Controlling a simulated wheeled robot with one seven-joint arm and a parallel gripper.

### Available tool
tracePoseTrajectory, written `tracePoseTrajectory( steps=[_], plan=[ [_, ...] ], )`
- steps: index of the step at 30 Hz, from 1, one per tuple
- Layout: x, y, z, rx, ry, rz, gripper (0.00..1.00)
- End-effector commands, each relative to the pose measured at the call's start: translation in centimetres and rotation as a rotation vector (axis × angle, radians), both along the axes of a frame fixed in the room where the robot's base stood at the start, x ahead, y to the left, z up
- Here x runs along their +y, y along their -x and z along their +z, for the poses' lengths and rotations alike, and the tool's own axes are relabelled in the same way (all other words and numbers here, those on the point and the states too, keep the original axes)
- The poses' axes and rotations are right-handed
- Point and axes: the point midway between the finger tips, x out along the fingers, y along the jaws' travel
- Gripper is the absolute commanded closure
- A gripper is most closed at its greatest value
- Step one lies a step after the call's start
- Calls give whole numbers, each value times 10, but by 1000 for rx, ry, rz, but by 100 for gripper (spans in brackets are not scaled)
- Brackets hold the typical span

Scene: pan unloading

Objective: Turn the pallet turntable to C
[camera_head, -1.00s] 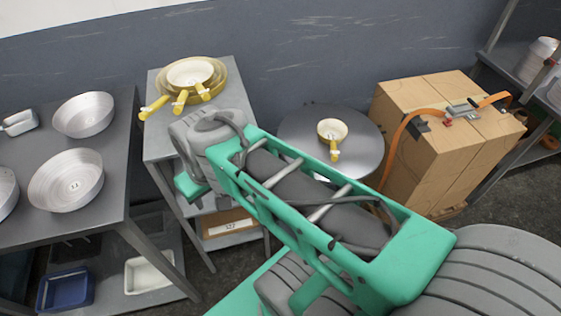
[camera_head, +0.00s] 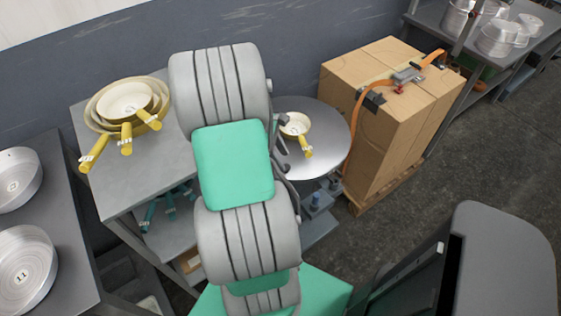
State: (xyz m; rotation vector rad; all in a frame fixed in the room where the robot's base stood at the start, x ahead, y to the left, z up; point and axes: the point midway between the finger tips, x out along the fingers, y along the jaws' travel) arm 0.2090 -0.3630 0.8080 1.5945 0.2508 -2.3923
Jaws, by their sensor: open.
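A round grey disc top (camera_head: 333,150) stands in the middle, partly behind my arm. A small cream pan (camera_head: 295,125) with a yellow handle lies on it, the handle pointing toward the front. Strapped cardboard boxes (camera_head: 375,95) stand on a wooden pallet (camera_head: 385,190) right of the disc. I cannot tell for sure which of these is the pallet turntable, and no letter C is readable. My arm crosses the middle of the view in front of the disc's left edge. My gripper is not visible; the arm links hide that area.
A grey side table (camera_head: 110,180) at the left bears a stack of yellow-handled pans (camera_head: 128,100). Metal pans (camera_head: 22,270) stand on another table at the far left. A shelf with metal pots (camera_head: 497,38) is at the back right. Floor (camera_head: 480,150) is open at the right.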

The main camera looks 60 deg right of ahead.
Motion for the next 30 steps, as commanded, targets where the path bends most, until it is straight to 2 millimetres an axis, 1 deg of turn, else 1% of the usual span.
tracePoseTrajectory(
  steps=[1,3,6,14,30],
  plan=[
    [0,4,-9,0,-3,-1,53],
    [-2,7,-19,1,-2,-1,53],
    [-3,10,-28,-2,0,1,53],
    [-3,10,-30,-3,1,4,53],
    [-3,9,-29,-3,0,5,97]
  ],
)
